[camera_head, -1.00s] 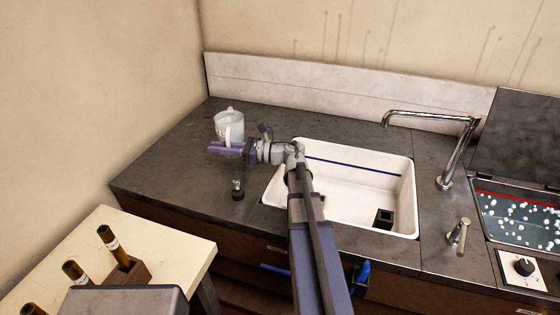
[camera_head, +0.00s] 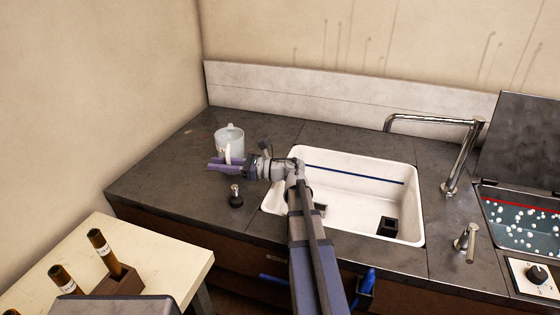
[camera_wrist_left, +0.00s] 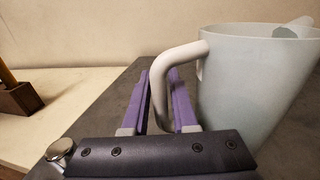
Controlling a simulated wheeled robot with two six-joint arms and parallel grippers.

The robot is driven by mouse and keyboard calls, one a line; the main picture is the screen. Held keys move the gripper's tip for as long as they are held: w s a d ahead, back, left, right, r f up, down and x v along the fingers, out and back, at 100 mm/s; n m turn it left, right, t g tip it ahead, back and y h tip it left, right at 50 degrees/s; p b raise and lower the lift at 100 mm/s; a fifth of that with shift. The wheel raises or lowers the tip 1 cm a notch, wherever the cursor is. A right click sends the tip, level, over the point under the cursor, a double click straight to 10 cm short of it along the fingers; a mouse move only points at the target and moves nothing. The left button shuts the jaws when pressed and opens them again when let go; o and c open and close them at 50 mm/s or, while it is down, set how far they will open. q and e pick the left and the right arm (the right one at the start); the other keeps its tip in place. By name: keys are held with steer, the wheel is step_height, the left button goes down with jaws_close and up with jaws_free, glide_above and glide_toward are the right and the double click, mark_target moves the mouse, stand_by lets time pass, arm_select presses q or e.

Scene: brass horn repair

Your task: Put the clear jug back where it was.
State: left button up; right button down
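The clear jug (camera_head: 230,138) stands upright on the dark counter, left of the sink and near the back wall. Its white handle faces the front and my left gripper. My left gripper (camera_head: 223,164) is level with the handle, its two purple fingers slightly apart. In the left wrist view the jug (camera_wrist_left: 255,85) is at the right, and its handle (camera_wrist_left: 170,62) curves down between the fingers (camera_wrist_left: 166,95). Dark counter shows in the gap, so the fingers look open around the handle. My right gripper is not in view.
A small dark knobbed fitting (camera_head: 236,198) stands in front of the gripper. A cream table (camera_head: 185,262) holds brown tubes in a block (camera_head: 118,279). Counter left of the jug is clear.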

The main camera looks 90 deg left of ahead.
arm_select(q)
steer(key=shift+o, duration=1.3)
steer(key=shift+r, duration=0.1)
steer(key=shift+w+r, duration=0.1)
steer(key=shift+w, duration=0.05)
steer(key=v, duration=1.1)
steer(key=shift+w+d, duration=0.1)
steer(key=shift+w, duration=0.25)
